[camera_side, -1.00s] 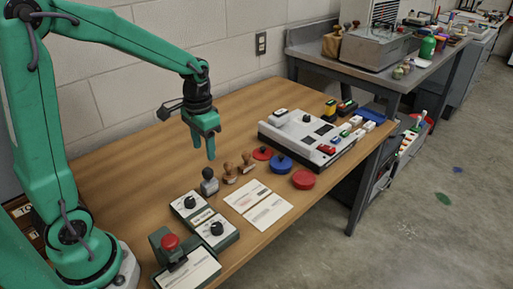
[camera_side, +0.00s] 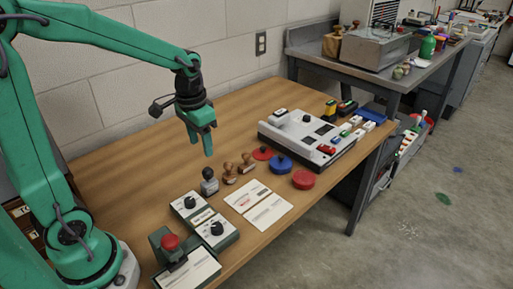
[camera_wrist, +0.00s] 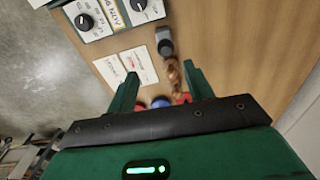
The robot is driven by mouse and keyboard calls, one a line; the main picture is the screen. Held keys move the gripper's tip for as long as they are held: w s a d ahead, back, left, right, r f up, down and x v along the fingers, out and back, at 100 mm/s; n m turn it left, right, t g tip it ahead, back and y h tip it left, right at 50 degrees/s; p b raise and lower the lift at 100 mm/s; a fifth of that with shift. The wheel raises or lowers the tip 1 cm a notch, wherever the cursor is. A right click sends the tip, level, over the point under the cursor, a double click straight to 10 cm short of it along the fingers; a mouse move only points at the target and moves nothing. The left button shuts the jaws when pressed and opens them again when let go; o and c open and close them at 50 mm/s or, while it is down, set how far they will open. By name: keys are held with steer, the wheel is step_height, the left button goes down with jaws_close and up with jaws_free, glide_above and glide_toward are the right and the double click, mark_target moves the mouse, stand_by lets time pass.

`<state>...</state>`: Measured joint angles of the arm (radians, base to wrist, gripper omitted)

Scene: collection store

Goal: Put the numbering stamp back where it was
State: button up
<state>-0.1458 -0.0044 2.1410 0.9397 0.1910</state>
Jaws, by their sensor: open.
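A grey stamp with a black knob (camera_side: 209,184), which looks like the numbering stamp, stands upright on the wooden table, left of two brown wooden-handled stamps (camera_side: 237,170). In the wrist view the grey stamp (camera_wrist: 165,46) lies ahead of my fingers, with the brown stamps (camera_wrist: 173,74) nearer and between the fingers in the picture. My gripper (camera_side: 200,146) is open and empty, above the table behind the stamps, fingers pointing down. Both fingers also show in the wrist view (camera_wrist: 162,78). Nothing is between them at their own height that I can make out.
Two dial boxes (camera_side: 203,220) and a red-knobbed device (camera_side: 172,250) stand at the front. Printed cards (camera_side: 262,209) lie in the middle. Red (camera_side: 303,180) and blue (camera_side: 281,165) round pads and a pale console (camera_side: 305,138) are at right. The table's back left is clear.

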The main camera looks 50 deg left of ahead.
steer(key=s+d+r+t, duration=0.4)
steer(key=s+r, duration=0.3)
steer(key=s, duration=0.4)
steer(key=shift+s+d+r+n+t, duration=0.3)
steer(key=shift+d+r+t, duration=0.1)
steer(key=shift+d, duration=0.1)
